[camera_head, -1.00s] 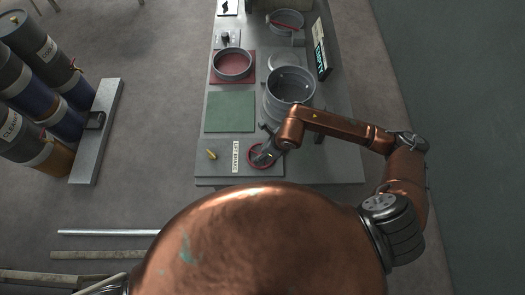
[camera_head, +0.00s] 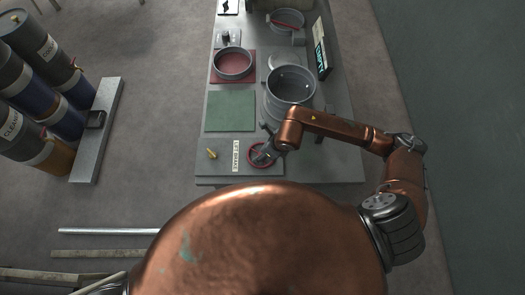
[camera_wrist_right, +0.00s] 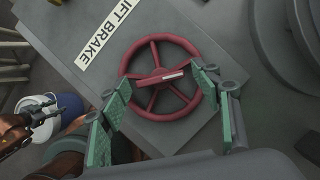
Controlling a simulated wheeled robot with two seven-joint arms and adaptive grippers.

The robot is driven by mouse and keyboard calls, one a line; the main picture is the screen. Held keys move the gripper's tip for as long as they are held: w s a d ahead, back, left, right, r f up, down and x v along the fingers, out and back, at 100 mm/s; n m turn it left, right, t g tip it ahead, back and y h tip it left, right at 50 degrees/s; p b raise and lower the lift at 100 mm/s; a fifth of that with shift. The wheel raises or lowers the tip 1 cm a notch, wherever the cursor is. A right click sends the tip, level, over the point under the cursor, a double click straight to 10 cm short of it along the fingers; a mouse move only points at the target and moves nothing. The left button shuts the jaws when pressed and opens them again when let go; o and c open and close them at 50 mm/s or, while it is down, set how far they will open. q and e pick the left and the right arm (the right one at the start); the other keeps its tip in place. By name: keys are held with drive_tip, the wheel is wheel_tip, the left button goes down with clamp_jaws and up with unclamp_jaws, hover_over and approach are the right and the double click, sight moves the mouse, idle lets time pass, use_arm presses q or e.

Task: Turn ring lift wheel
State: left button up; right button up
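The red spoked wheel (camera_head: 250,161) lies flat near the front of the grey bench, partly hidden by my right gripper. In the right wrist view, the wheel (camera_wrist_right: 157,116) shows a red hub bar with a pale stripe. My right gripper (camera_wrist_right: 163,87) is open above it, with its green-padded fingers on either side of the hub. Contact with the rim or spokes cannot be told. A grey ring (camera_head: 233,65) sits on a red mat at the back left. My left gripper is outside the head view; a dark gripper (camera_wrist_right: 38,122) at the wrist view's left edge appears to be it, its opening unclear.
A "LIFT BRAKE" label (camera_head: 236,155) and a yellow lever (camera_head: 211,154) are left of the wheel. A large grey cylinder (camera_head: 290,86) stands behind it. A green mat (camera_head: 230,111) is bare. A lit sign (camera_head: 320,58) stands at the right.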

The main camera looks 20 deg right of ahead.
drive_tip(key=v, duration=1.2)
idle(0.5)
